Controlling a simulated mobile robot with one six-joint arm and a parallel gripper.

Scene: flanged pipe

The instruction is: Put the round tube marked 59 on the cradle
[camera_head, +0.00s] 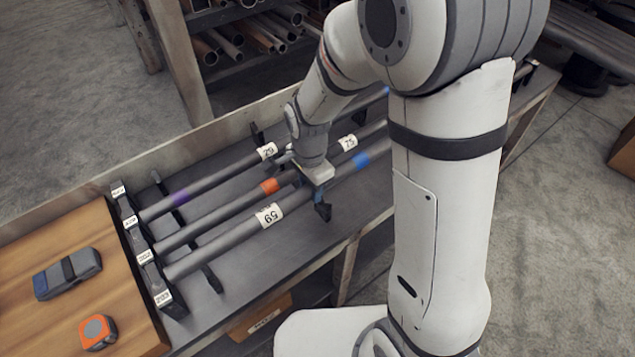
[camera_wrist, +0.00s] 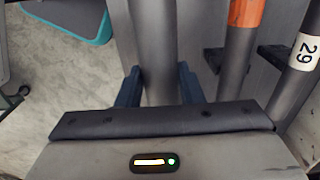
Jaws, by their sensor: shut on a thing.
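The round tube marked 59 (camera_head: 235,234) is the front one of three grey tubes lying across the bench. It has a white 59 label and a blue band. My gripper (camera_head: 321,195) is shut on this tube, to the right of the label. In the wrist view the tube (camera_wrist: 155,45) runs between the two fingers of my gripper (camera_wrist: 159,88). Its label is out of sight there. The tube's left end is at a dark end piece (camera_head: 142,243) with several number labels. I cannot tell which part is the cradle, or whether the tube is lifted.
A tube with an orange band (camera_head: 215,215) lies close behind, and one labelled 29 (camera_head: 225,173) lies beyond it. A wooden board (camera_head: 45,315) at the left holds a grey device (camera_head: 68,274) and an orange tape measure (camera_head: 98,332). A pipe rack stands behind.

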